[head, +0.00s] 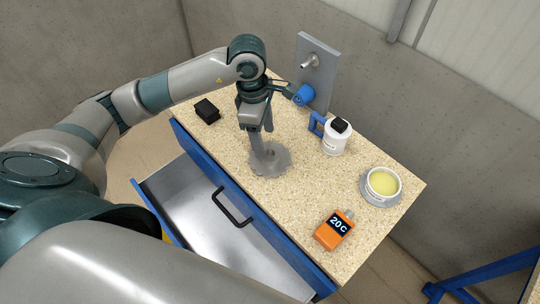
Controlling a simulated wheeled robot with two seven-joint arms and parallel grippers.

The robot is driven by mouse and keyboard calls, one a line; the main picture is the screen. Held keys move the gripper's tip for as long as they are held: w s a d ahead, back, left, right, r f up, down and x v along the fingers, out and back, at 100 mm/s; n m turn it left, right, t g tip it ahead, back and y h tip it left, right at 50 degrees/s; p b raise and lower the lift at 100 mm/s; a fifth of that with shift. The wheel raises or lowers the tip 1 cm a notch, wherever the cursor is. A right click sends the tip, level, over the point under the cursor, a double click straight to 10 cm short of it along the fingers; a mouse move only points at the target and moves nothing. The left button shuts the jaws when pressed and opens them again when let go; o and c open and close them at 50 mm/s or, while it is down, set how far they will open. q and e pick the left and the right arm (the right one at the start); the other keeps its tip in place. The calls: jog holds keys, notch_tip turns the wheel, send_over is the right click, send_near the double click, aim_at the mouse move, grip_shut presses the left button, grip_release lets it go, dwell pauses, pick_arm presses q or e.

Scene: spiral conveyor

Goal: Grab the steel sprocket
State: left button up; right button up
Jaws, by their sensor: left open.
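The steel sprocket (278,164) is a grey toothed disc lying flat on the speckled worktop (295,205). My left gripper (262,146) points down right over the sprocket, with its fingertips at or just above the disc's middle. The gripper is open, and the fingers hide part of the disc's centre. I cannot tell whether the fingertips touch it. My right gripper is not in view.
A black block (206,111) lies at the left. A metal plate with a nozzle (316,70), a white mug (336,138), a yellow-filled dish (383,184) and an orange 20 C meter (334,230) stand around. An open drawer (200,215) juts out in front.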

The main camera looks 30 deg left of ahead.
aim_at(269, 148)
pick_arm(q)
jog(key=shift+d+f+p, duration=0.3)
jog(key=shift+f+p, duration=0.3)
jog(key=shift+p, duration=0.2)
jog(key=f, duration=0.1)
jog(key=f+p, duration=0.1)
jog(key=shift+d+f+p, duration=0.3)
jog(key=shift+d+f, duration=0.05)
jog(key=shift+f, duration=0.05)
jog(key=shift+w+f, duration=0.1)
jog(key=shift+f, duration=0.45)
jog(key=c, duration=1.5)
jog(key=shift+r, duration=0.1)
